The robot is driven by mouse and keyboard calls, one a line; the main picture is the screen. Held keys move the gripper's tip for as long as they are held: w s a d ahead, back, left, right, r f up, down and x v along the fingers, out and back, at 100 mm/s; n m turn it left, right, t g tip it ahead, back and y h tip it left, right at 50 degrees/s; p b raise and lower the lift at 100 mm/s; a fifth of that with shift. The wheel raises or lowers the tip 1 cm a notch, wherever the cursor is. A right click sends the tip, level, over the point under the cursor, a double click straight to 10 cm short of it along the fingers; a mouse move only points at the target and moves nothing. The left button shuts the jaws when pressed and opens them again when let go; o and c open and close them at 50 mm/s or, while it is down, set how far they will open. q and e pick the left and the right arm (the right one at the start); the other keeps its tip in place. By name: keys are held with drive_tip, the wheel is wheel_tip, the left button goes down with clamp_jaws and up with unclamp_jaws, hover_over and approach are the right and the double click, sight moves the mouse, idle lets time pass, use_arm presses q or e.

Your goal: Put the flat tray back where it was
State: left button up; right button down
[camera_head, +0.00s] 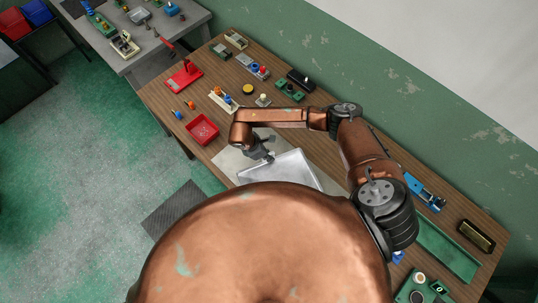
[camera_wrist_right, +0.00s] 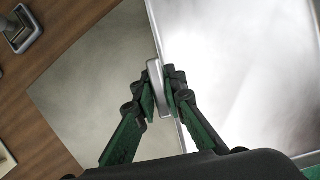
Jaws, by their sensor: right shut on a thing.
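The flat tray (camera_head: 291,170) is a shiny silver rectangle near the middle of the wooden table. Its near part is hidden behind my copper body. In the right wrist view the tray (camera_wrist_right: 235,75) fills the right side. My right gripper (camera_head: 268,157) is at the tray's far left edge. In the right wrist view my right gripper (camera_wrist_right: 161,92) is shut on the tray's raised grey edge piece. A grey sheet (camera_head: 230,161) lies beside and partly under the tray. I cannot tell whether the tray touches it. My left gripper is not in view.
A red square dish (camera_head: 202,130) stands left of the grey sheet. A white rack (camera_head: 223,101), a red stand (camera_head: 184,75) and several small parts crowd the table's far end. A green tray (camera_head: 447,249) and a blue device (camera_head: 424,190) lie at the right.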

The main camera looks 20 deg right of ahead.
drive_tip(key=c, duration=2)
unclamp_jaws()
drive_tip(key=shift+f, duration=0.1)
drive_tip(key=shift+b+v, duration=1.4)
drive_tip(key=shift+v, duration=4.7)
drive_tip(key=shift+s+d, duration=0.1)
drive_tip(key=shift+s, duration=0.05)
